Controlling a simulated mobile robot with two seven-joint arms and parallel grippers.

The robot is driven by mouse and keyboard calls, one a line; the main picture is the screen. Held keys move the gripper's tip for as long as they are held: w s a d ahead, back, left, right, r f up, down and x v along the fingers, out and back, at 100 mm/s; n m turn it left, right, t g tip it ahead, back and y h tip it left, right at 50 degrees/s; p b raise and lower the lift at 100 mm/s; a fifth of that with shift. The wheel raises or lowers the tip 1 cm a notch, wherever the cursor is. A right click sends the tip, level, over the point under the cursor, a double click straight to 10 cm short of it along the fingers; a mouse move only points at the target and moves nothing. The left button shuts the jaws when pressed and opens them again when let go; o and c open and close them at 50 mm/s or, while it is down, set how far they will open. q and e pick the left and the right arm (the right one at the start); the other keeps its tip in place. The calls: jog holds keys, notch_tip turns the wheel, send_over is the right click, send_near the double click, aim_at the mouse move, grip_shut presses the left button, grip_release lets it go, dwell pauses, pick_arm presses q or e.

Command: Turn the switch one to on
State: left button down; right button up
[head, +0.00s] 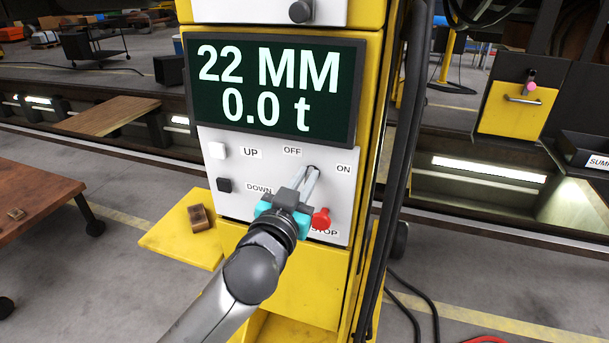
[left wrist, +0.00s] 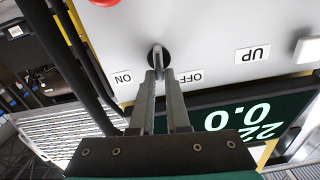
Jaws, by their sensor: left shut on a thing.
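The switch is a small lever on a dark round base, on the light control panel (head: 232,172) between the OFF label (head: 292,152) and the ON label (head: 343,168). My left gripper (head: 311,174) reaches up to the panel and its fingers are shut on the switch. In the left wrist view the switch (left wrist: 157,54) shows at the tips of the left gripper's fingers (left wrist: 157,76), with ON to the left and OFF to the right, upside down. The fingers hide part of the lever, so its exact setting is hard to tell. My right gripper is not in view.
A red stop button (head: 321,219) sits close to the right of my gripper. White (head: 217,150) and black (head: 224,185) buttons lie left, by UP and DOWN. The display (head: 275,88) above reads 22 MM and 0.0 t. Black cables (head: 405,130) hang at right.

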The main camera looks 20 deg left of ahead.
pick_arm(q)
jog(key=m+p, duration=0.2)
jog(key=m, duration=0.1)
jog(key=m+p, duration=0.1)
jog(key=m, duration=0.1)
jog(key=shift+d, duration=0.35)
jog(key=m, duration=0.2)
jog(key=m+p, duration=0.2)
jog(key=m, duration=0.1)
jog(key=shift+d+f+m, duration=0.25)
jog(key=shift+f+m, duration=0.05)
jog(key=c, duration=0.9)
grip_release()
jog(key=shift+f, duration=0.1)
jog(key=s+b, duration=0.2)
jog(key=s, duration=1.3)
jog(key=shift+s+a+b, duration=0.15)
jog(key=shift+a+b, duration=0.1)
jog(key=shift+b, duration=0.15)
